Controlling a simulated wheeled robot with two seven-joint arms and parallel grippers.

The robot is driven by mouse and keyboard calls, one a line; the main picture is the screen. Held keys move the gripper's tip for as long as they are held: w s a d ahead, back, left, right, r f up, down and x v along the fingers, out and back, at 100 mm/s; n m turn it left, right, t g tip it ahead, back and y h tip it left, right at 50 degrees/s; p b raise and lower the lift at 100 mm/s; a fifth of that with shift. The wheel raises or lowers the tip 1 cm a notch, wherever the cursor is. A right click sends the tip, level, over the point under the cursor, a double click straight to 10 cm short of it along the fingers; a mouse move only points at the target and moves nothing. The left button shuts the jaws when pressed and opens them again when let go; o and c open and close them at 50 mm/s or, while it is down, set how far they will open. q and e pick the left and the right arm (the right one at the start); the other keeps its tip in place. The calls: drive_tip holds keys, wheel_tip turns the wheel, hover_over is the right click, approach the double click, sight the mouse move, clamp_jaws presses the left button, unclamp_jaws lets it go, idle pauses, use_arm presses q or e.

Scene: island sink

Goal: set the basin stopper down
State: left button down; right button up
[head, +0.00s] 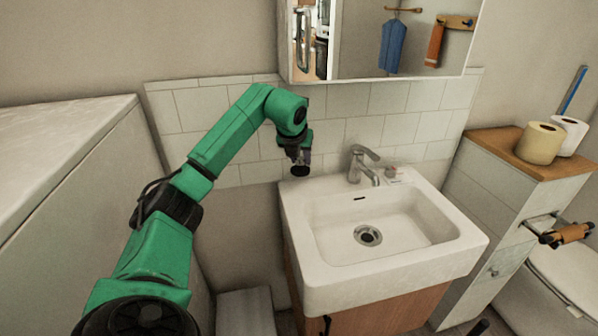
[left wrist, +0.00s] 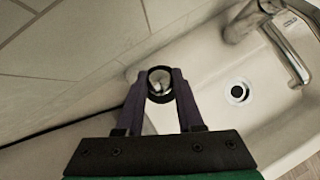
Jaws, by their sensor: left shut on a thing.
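The basin stopper (head: 300,171) is a small dark round piece at the tip of my left gripper (head: 299,161). In the left wrist view the stopper (left wrist: 160,84) shows as a black ring with a shiny middle, pinched between the two fingertips (left wrist: 160,92). My left gripper is shut on it, over the back left corner of the white basin (head: 330,285). Whether the stopper touches the rim there is hard to tell. The basin's round drain (head: 368,236) is in view, away from the stopper. My right gripper is not in view.
A chrome tap (head: 361,165) stands on the back ledge, right of my gripper, with a small item (head: 391,172) beside it. The tiled wall (head: 235,115) is close behind. Toilet rolls (head: 540,143) stand on a wooden shelf at right. The basin bowl is empty.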

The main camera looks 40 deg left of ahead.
sight(298, 170)
use_arm(q)
drive_tip(key=f, duration=0.4)
drive_tip(key=a+f, duration=0.1)
drive_tip(key=f, duration=0.1)
drive_tip(key=shift+w+f, duration=0.1)
drive_tip(key=shift+w, duration=0.2)
drive_tip(key=shift+w+a+f+p, duration=0.1)
drive_tip(key=shift+w+f+p, duration=0.05)
drive_tip(key=shift+f+p, duration=0.2)
drive_tip(key=shift+f, duration=0.15)
drive_tip(key=c, duration=0.5)
unclamp_jaws()
drive_tip(key=shift+c, duration=0.2)
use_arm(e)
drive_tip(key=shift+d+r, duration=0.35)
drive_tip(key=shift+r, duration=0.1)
